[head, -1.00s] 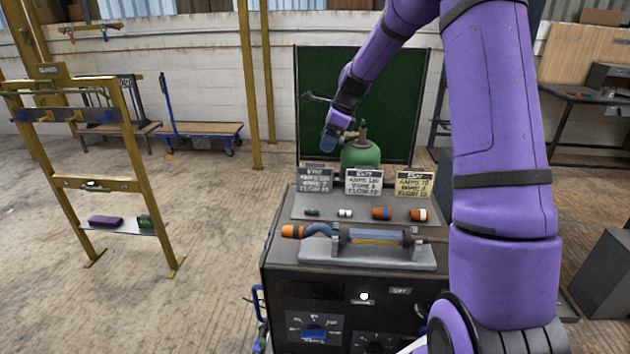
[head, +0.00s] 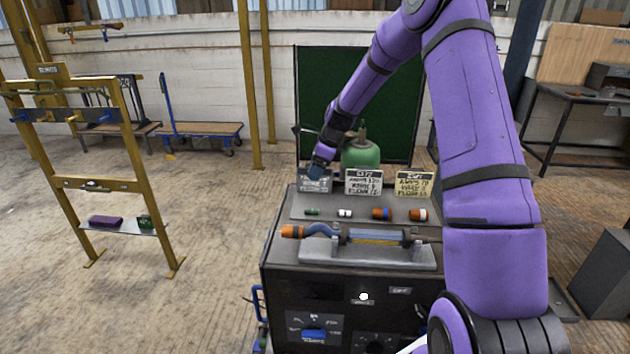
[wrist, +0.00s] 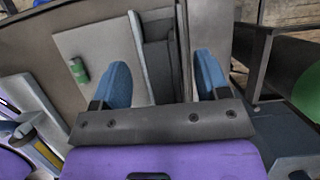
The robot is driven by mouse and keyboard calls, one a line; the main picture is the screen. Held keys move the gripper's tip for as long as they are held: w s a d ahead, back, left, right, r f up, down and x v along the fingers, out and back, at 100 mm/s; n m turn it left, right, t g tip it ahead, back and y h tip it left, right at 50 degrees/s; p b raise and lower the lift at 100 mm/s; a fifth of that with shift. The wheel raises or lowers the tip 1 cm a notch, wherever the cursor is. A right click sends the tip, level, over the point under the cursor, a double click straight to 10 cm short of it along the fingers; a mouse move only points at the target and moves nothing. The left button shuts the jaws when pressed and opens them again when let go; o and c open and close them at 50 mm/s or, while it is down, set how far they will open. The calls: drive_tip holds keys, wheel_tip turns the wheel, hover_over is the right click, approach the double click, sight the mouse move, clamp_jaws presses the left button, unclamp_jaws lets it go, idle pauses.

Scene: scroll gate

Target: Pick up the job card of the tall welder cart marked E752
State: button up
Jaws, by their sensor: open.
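Three job cards stand in a row along the back of the dark cart's top: a grey card (head: 315,181) at left, a white card (head: 363,182) in the middle and a yellowish card (head: 414,184) at right. Their small print is too blurred to read surely, so I cannot tell which is E752. My gripper (head: 319,170) is at the left card, pointing down and covering part of it. In the wrist view my gripper (wrist: 163,80) is open, its blue fingers on either side of narrow grey upright strips. I cannot tell whether they touch anything.
The welder cart (head: 340,285) carries a row of small coloured caps and a torch (head: 350,236) in front of the cards. A green gas cylinder (head: 361,154) stands just behind. A yellow gate frame (head: 140,165) is at left, with open floor between.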

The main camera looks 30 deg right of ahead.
drive_tip(key=shift+a+f, duration=0.15)
drive_tip(key=shift+f, duration=0.2)
drive_tip(key=c, duration=1)
drive_tip(key=shift+c, duration=0.2)
